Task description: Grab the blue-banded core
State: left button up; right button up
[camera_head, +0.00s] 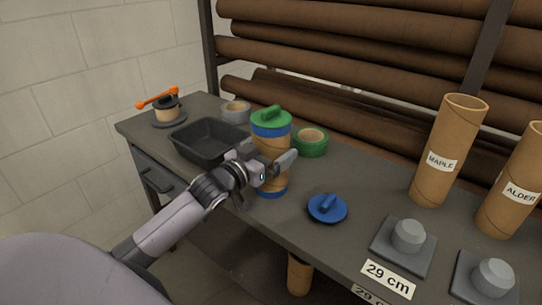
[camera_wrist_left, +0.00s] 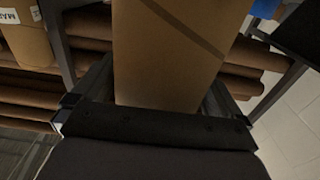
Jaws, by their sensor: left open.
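The blue-banded core (camera_head: 270,144) is a brown cardboard tube standing upright on the bench, with a blue band near its top and another near its base. A green lid with a handle (camera_head: 271,117) sits on its top. My left gripper (camera_head: 275,162) is open at the middle of the core and covers part of it. In the left wrist view the plain brown wall of the core (camera_wrist_left: 170,50) fills the space between my open fingers. I cannot tell whether either finger touches it. My right gripper is not in view.
On the bench (camera_head: 345,180), a blue lid (camera_head: 327,208) lies right of the core, a green tape roll (camera_head: 311,142) behind it, and a black tray (camera_head: 205,140) to its left. The MAPLE tube (camera_head: 446,150) and ALDER tube (camera_head: 512,190) stand at the right, behind grey pegged bases (camera_head: 404,246).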

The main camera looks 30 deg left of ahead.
pick_arm(q)
jog(key=shift+w, duration=0.1)
jog(key=c, duration=0.8)
jog(key=shift+r, duration=0.1)
